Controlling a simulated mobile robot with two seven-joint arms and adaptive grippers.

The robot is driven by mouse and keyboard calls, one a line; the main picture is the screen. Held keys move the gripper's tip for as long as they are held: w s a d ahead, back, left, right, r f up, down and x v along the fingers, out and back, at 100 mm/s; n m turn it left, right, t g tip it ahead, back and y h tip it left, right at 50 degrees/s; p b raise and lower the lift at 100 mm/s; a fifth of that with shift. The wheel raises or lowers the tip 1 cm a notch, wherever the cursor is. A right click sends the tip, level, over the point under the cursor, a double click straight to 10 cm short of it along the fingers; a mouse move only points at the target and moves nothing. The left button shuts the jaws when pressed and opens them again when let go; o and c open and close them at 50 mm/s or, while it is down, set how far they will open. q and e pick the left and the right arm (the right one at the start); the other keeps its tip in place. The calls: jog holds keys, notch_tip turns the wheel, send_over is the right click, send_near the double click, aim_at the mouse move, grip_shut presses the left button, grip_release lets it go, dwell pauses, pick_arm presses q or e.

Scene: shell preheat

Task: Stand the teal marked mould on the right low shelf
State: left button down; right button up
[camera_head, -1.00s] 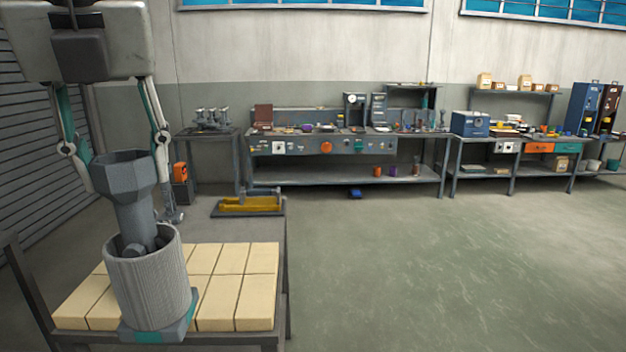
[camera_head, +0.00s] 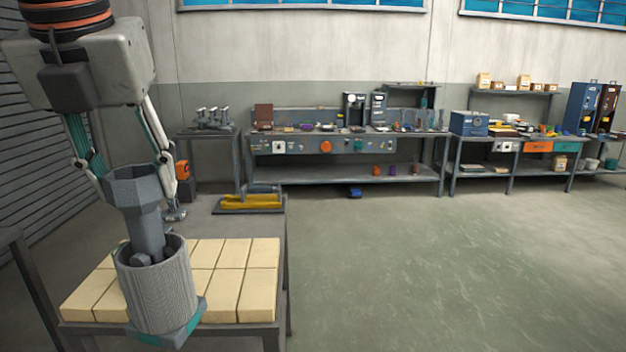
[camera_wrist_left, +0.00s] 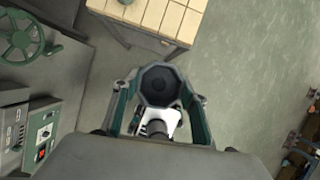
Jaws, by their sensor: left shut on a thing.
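The mould (camera_head: 160,287) is a grey ribbed cylinder on a base with teal marks, with an eight-sided grey cup and stem rising from its top. It leans slightly in the head view. My left gripper (camera_head: 136,188) is shut on the upper cup part, one finger on each side. In the left wrist view the dark round mouth of the cup (camera_wrist_left: 160,84) sits between the fingers (camera_wrist_left: 160,100), with floor around it and the brick-topped table beyond. My right gripper is out of view. I cannot tell which surface is the right low shelf.
A table topped with tan bricks (camera_head: 244,279) stands behind the mould, with a yellow tray (camera_head: 250,202) at its far end. Long workbenches (camera_head: 340,146) with lower shelves line the back wall. Green floor (camera_head: 430,260) is open at the right.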

aim_at(158, 230)
pick_arm(q)
jog(key=w+f+m+h, duration=0.1)
jog(key=f+m, duration=0.2)
jog(key=w+f+m+h, duration=0.1)
jog(key=f+m, duration=0.2)
jog(key=m, duration=0.1)
jog(key=w+f+m+g+h, duration=0.1)
jog(key=w+f+m+h, duration=0.1)
jog(key=f+m, duration=0.1)
jog(key=shift+a+f+m, duration=0.25)
jog(key=shift+a+m, duration=0.15)
notch_tip(158, 230, down, 28)
jog(key=a+m+g+y, duration=0.1)
jog(key=m+g, duration=0.3)
jog(key=m, duration=0.9)
jog(key=s+a+m+g+y, duration=0.1)
jog(key=m+g+y, duration=0.1)
jog(key=m, duration=1.2)
jog(key=shift+a+r+g, duration=0.25)
jog(key=shift+a+g, duration=0.15)
jog(key=shift+g, duration=0.5)
